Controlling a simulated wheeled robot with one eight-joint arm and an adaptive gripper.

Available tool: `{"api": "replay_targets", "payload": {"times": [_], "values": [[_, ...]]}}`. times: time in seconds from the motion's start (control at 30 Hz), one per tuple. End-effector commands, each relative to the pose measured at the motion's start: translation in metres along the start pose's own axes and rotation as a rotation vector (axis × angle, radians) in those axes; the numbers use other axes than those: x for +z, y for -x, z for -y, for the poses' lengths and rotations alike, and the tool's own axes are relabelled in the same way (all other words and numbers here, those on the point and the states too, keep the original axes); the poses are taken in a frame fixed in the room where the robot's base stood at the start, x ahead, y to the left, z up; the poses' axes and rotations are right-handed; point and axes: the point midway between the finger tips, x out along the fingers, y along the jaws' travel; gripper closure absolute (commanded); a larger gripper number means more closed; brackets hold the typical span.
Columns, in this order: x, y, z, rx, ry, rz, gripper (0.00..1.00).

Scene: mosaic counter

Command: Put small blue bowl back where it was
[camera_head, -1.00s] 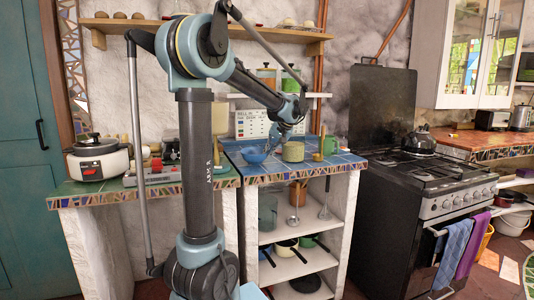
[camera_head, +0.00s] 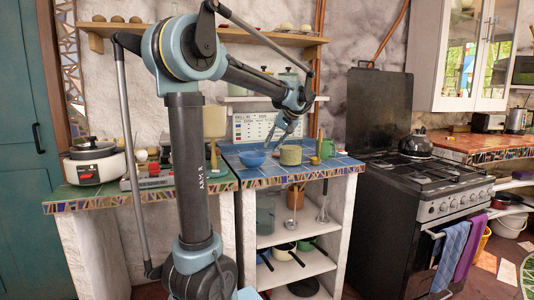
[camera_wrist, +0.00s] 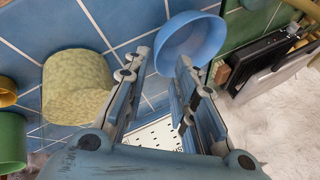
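The small blue bowl (camera_head: 252,158) sits on the blue-tiled counter (camera_head: 277,171), left of a speckled yellow-green pot (camera_head: 290,155). In the wrist view the bowl (camera_wrist: 188,42) is just past my fingertips, with its opening in sight and its rim close to them. My gripper (camera_wrist: 165,58) is open, and nothing shows held between its fingers. In the head view my gripper (camera_head: 273,138) is small, above the counter behind the bowl and pot. I cannot tell whether it touches the bowl.
The pot (camera_wrist: 78,88) is left of my fingers in the wrist view. A green mug (camera_head: 327,148) stands right of the pot. A printed white board (camera_head: 253,126) is behind the counter. A black stove (camera_head: 425,190) is to the right, and a scale (camera_head: 153,180) on the left counter.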

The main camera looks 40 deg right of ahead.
Motion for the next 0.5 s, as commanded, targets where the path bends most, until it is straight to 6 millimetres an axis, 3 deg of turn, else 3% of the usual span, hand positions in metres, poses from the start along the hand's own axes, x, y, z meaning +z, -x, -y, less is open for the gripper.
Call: {"api": "replay_targets", "payload": {"times": [0.2,0.5], "values": [[0.0,0.035,0.0,0.0,-0.001,0.0,0.75],[0.0,0.05,0.0,0.0,0.001,0.0,0.75]]}}
